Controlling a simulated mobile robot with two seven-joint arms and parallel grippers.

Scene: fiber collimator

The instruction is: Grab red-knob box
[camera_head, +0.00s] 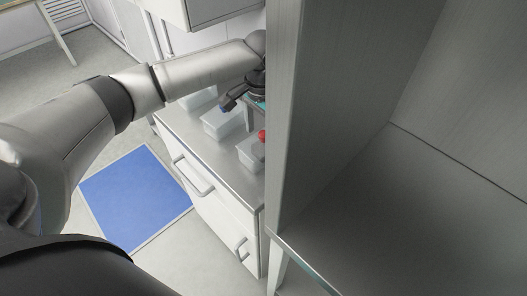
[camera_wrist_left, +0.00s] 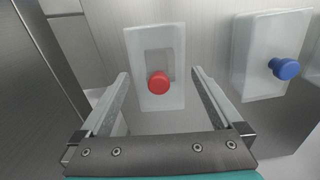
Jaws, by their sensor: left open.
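The red-knob box is a pale translucent box (camera_wrist_left: 150,45) with a red knob (camera_wrist_left: 158,82). In the left wrist view it stands in the upper middle, ahead of and between my open left gripper's fingers (camera_wrist_left: 160,92). The fingers do not appear to press on it. In the head view the box (camera_head: 250,152) is partly hidden behind the grey cabinet panel, with its red knob (camera_head: 262,136) at the panel's edge. My left gripper (camera_head: 236,104) is above the counter there, partly hidden by the panel. My right gripper is not in view.
A similar box with a blue knob (camera_wrist_left: 284,68) stands to the right in the left wrist view. Pale boxes (camera_head: 222,122) line the metal counter (camera_head: 185,130) in the head view. The tall grey cabinet panel (camera_head: 300,120) stands close on the right. A blue mat (camera_head: 137,197) lies on the floor.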

